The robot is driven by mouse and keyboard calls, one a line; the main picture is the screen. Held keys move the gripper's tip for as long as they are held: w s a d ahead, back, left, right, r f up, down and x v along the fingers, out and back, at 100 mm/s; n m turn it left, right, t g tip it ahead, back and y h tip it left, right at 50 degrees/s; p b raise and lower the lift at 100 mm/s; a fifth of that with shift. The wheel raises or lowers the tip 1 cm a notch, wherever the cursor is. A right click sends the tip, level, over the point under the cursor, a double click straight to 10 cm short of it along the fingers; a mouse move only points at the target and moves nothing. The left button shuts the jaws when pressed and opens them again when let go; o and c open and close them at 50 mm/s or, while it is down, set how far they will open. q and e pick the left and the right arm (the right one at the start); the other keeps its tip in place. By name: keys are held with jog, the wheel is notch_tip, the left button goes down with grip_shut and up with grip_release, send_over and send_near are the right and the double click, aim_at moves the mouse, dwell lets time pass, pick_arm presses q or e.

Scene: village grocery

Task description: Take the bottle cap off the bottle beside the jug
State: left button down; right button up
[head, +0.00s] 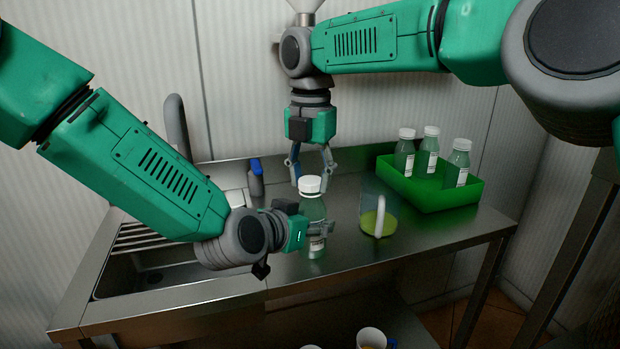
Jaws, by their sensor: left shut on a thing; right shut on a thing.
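A clear bottle (312,210) with a label stands upright on the steel counter, left of the jug (368,205). The jug is clear and holds yellow-green liquid. My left gripper (319,229) comes in from the left and is shut on the bottle's body, hiding part of it. My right gripper (312,180) points down from above, its fingers shut on the white bottle cap (310,187). The cap is right at the top of the bottle; I cannot tell whether it still sits on the neck.
A green crate (440,198) with three white-capped bottles (430,155) stands at the back right. A sink (150,265) is on the left, with a dark bottle with a blue top (256,180) behind. The counter's front right is clear. Cups (371,338) show below.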

aim_at(310, 179)
pick_arm(q)
jog(key=shift+f, duration=0.2)
pick_arm(e)
jog(key=shift+s+a+r, duration=0.1)
jog(key=shift+a+r, duration=0.05)
jog(key=shift+r, duration=0.05)
jog(key=shift+r, duration=0.9)
jog(key=shift+r, duration=2.05)
pick_arm(q)
jog(key=c, duration=0.6)
grip_release()
jog(key=shift+w, duration=0.1)
jog(key=shift+c, duration=0.2)
jog(key=shift+a, duration=0.1)
jog(key=shift+r, duration=0.15)
